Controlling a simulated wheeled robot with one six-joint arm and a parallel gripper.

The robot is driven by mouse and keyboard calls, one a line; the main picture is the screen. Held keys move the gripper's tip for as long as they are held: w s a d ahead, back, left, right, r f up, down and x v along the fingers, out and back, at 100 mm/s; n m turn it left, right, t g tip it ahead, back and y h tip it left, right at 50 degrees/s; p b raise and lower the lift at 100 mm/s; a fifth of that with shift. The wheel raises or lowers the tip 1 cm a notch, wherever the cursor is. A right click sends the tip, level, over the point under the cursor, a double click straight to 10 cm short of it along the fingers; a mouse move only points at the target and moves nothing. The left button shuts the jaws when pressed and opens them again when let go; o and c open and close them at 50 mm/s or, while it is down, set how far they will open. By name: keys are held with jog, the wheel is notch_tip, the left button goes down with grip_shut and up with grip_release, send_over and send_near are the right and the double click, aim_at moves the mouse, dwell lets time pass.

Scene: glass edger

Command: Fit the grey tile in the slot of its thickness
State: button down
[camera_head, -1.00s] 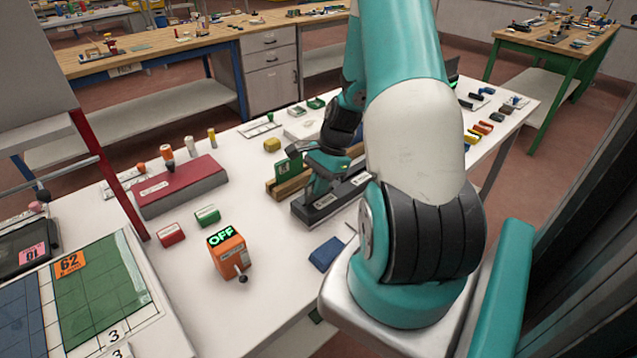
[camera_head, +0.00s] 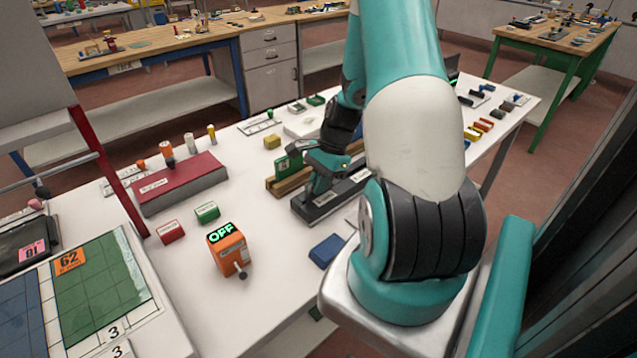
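My gripper (camera_head: 318,188) points down at a long dark block (camera_head: 318,211) with white labels, near the middle of the white table. Its fingertips are small and partly hidden by its own body, so I cannot tell whether it is open or shut. I cannot make out the grey tile; it may be hidden by the gripper or arm. The slots in the dark block cannot be made out. A green upright piece (camera_head: 287,166) stands in a wooden holder (camera_head: 284,187) just behind the dark block.
An orange box reading OFF (camera_head: 228,252) stands at the front, with a blue block (camera_head: 326,251) to its right. A red-topped block (camera_head: 180,182), small red (camera_head: 170,232) and green (camera_head: 207,212) blocks stand left. Several small coloured pieces lie at right. My arm covers the table's middle right.

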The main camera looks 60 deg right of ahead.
jog(key=shift+f, duration=0.15)
jog(key=c, duration=1.3)
grip_release()
jog(key=shift+o, duration=0.2)
jog(key=v, duration=1.7)
jog(key=shift+r+b, duration=0.25)
jog(key=shift+b, duration=0.15)
